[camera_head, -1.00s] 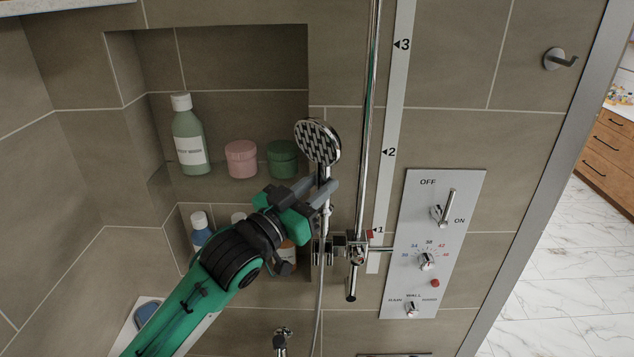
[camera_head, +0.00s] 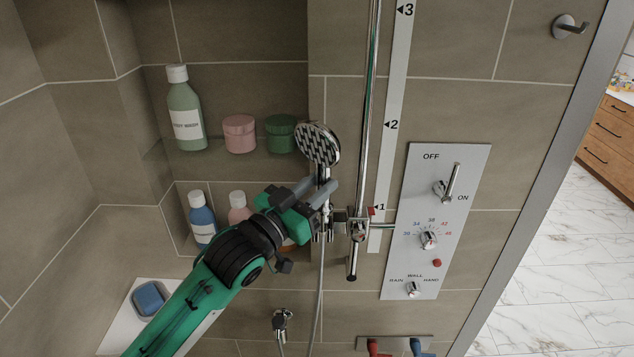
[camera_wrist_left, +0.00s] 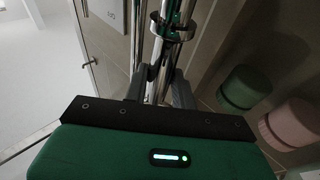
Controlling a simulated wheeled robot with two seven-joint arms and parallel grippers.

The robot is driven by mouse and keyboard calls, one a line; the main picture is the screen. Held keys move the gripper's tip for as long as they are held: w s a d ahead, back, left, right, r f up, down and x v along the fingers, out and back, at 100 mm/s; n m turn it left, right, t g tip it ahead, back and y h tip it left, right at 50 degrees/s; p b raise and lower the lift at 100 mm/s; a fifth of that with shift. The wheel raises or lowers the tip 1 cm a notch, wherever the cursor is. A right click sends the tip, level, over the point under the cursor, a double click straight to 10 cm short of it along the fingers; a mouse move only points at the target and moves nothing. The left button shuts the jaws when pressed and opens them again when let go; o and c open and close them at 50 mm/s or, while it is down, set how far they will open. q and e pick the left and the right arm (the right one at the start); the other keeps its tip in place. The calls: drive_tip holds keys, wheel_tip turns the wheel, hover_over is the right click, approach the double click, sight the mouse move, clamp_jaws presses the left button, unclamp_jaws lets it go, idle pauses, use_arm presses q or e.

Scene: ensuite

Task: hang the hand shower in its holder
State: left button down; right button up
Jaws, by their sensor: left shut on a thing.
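The chrome hand shower (camera_head: 317,145) is upright, with its dark-faced round head up and its hose hanging below. My left gripper (camera_head: 328,189) is shut on its handle, just below the head. The chrome holder (camera_head: 338,224) is on the riser rail (camera_head: 371,110), just below my fingers. The handle's lower part is at the holder in the head view. In the left wrist view the handle (camera_wrist_left: 160,68) is between my fingers, and the holder's ring (camera_wrist_left: 172,30) overlaps its line. I cannot tell whether the handle is inside the ring. My right gripper is not in view.
A niche at left holds a green bottle (camera_head: 185,110), a pink jar (camera_head: 239,133), a green jar (camera_head: 281,133) and a blue bottle (camera_head: 202,218). A control panel (camera_head: 420,270) is right of the rail. A hook (camera_head: 565,27) is at upper right.

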use_arm(q)
drive_tip(key=shift+f+b, duration=0.7)
drive_tip(key=shift+f, duration=0.65)
drive_tip(key=c, duration=1.1)
unclamp_jaws()
drive_tip(key=shift+o, duration=0.2)
drive_tip(key=shift+f, duration=0.2)
